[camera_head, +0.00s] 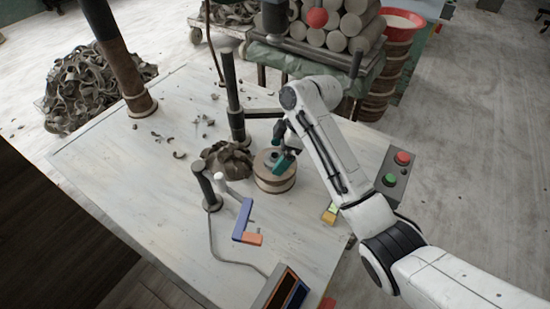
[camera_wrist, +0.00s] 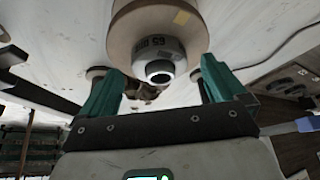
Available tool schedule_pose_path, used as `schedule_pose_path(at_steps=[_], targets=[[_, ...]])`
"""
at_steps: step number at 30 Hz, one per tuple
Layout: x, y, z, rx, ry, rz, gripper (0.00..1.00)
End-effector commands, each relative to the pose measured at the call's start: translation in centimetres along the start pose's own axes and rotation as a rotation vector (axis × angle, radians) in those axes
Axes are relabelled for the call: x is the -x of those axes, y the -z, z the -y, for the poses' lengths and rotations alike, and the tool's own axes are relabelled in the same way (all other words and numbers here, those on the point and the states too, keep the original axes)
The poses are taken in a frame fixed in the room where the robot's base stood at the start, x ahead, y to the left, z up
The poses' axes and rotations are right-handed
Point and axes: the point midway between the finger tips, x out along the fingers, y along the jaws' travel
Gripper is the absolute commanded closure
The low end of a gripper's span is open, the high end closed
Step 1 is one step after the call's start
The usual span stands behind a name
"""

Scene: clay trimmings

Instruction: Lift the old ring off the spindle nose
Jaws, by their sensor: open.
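The spindle housing is a tan drum (camera_head: 274,182) on the table; it fills the top of the wrist view (camera_wrist: 150,22). A pale grey ring with dark markings (camera_wrist: 160,47) sits around the spindle nose, whose white end with a dark bore (camera_wrist: 160,72) faces the wrist camera. In the head view, the ring (camera_head: 270,155) is partly hidden by my gripper (camera_head: 284,160). In the wrist view, my gripper's teal fingers (camera_wrist: 160,68) are wide apart on either side of the nose. They appear empty, with visible gaps to the ring.
A brown heap of clay trimmings (camera_head: 228,159) lies beside the drum. A dark upright post (camera_head: 234,95) stands behind it. A blue and orange bracket (camera_head: 243,222) is at the front left. A red and green button box (camera_head: 395,175) is at right. The table's left part is mostly clear.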

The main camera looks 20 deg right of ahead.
Motion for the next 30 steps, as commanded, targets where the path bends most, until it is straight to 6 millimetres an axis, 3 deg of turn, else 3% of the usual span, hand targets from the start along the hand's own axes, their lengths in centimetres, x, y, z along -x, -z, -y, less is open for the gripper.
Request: schedule_pose_path(at_steps=[4,11,30], targets=[[-1.13,-0.02,0.00,-0.001,-0.001,0.000,0.02],[-1.23,-0.03,-0.02,0.000,-0.002,0.000,0.02],[-1.17,-0.03,-0.03,0.000,-0.002,0.000,0.64]])
